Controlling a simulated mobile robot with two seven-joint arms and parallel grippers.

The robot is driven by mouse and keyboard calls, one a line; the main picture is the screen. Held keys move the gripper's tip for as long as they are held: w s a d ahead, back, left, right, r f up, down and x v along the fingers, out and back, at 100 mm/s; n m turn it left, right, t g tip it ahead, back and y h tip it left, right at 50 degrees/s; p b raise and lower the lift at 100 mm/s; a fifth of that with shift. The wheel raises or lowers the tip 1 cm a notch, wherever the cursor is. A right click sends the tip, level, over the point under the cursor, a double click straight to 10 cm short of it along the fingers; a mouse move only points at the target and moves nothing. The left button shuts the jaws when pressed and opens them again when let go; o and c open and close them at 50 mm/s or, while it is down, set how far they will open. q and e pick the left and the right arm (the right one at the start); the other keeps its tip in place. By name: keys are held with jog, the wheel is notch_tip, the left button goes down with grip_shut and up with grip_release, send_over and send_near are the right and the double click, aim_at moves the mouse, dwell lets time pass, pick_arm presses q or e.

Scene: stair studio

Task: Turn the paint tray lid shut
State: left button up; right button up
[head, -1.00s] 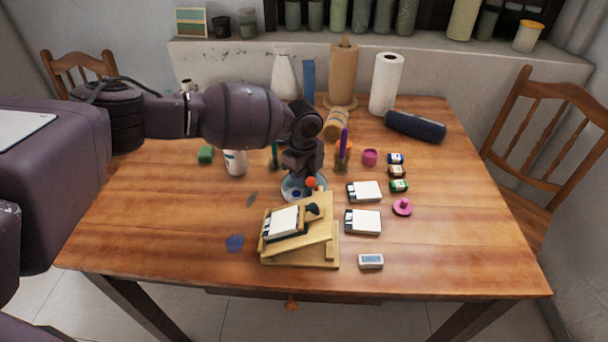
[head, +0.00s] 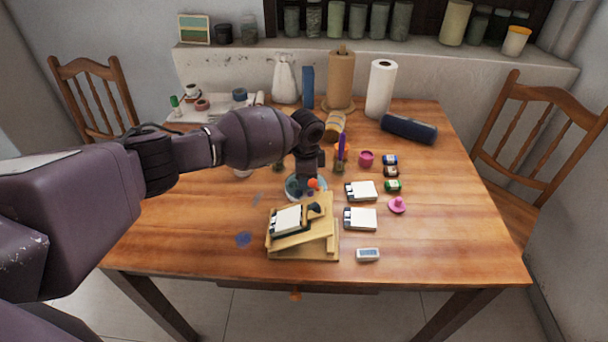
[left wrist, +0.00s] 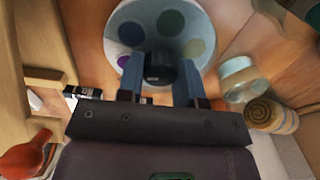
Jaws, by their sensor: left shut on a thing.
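The paint tray (head: 293,190) is a round, pale dish on the table, behind the wooden easel and partly hidden by my left arm. In the left wrist view the tray (left wrist: 118,30) shows its round lid face with several coloured paint spots, purple, blue, green and ochre. A dark knob (left wrist: 160,68) stands at its near edge, between my fingers. My left gripper (left wrist: 158,78) is shut on this knob, one blue-grey finger on each side. In the head view my left gripper (head: 308,174) points down over the tray. My right gripper is not in view.
A small wooden easel (head: 318,243) with a white pad (head: 288,219) stands close in front of the tray. White blocks (head: 361,191), paint pots (head: 390,172) and a pink object (head: 397,205) lie right.

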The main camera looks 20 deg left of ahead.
pick_arm(q)
jog(key=n+p, duration=0.1)
jog(key=n, duration=0.1)
jog(key=shift+d+r+n, duration=0.1)
jog(key=shift+r+n, duration=0.05)
jog(key=shift+n, duration=0.25)
jog(key=n+p, duration=0.2)
jog(key=n, duration=0.2)
jog(key=n+p, duration=0.1)
jog(key=n, duration=0.2)
jog(key=shift+p, duration=0.3)
jog(key=shift+n+p, duration=0.35)
jog(key=shift+n, duration=0.75)
jog(key=shift+f+n, duration=0.2)
jog(key=shift+n, duration=0.6)
